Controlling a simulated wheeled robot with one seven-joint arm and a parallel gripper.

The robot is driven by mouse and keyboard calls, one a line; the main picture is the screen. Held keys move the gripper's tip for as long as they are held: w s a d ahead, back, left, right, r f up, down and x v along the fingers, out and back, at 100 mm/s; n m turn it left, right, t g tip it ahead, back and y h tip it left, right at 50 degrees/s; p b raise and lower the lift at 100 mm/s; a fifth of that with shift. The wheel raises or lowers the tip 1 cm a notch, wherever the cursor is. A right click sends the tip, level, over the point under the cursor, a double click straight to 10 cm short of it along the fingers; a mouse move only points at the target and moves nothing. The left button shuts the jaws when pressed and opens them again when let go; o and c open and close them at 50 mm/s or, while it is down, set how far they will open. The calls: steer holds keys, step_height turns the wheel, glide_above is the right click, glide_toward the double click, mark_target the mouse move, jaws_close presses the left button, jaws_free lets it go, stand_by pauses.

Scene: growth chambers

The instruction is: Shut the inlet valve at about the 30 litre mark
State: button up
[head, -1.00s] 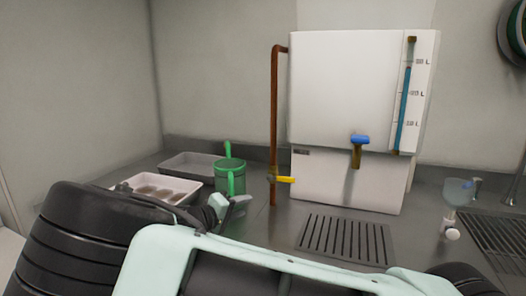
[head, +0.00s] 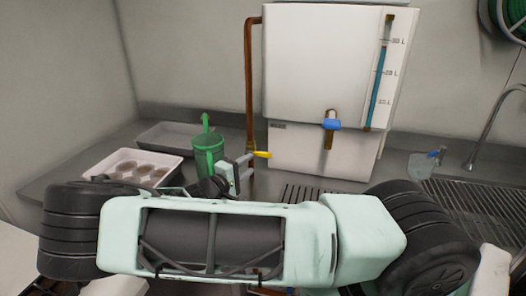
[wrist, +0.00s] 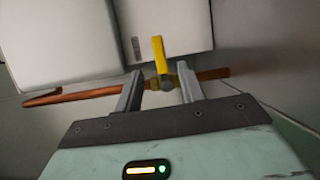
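The inlet valve's yellow lever (head: 263,154) sticks out to the right from the copper pipe (head: 249,80) at the left of the white tank (head: 315,65). In the wrist view the lever (wrist: 158,50) stands crosswise to the pipe (wrist: 95,92). My gripper (wrist: 160,82) is open, with one finger on each side of the valve's hub; contact cannot be told. In the head view the gripper (head: 246,168) is beside the valve, partly hidden by my arm. The sight gauge's blue column (head: 378,85) ends just below the top mark, which reads about 30 L (head: 399,41).
A green watering can (head: 208,155) stands close left of my gripper. A white tray with round cups (head: 168,172) and a grey tray (head: 150,134) lie farther left. A blue-handled tap (head: 332,124) is on the tank's front. A sink with a faucet (head: 492,125) is at the right.

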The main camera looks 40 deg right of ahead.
mark_target(263, 155)
steer(key=d, duration=0.2)
steer(key=w+d+p, duration=0.1)
steer(key=d, duration=0.2)
steer(key=d+p, duration=0.1)
steer(key=d, duration=0.2)
steer(key=shift+w+d, duration=0.15)
steer(key=shift+d, duration=0.1)
jaws_close()
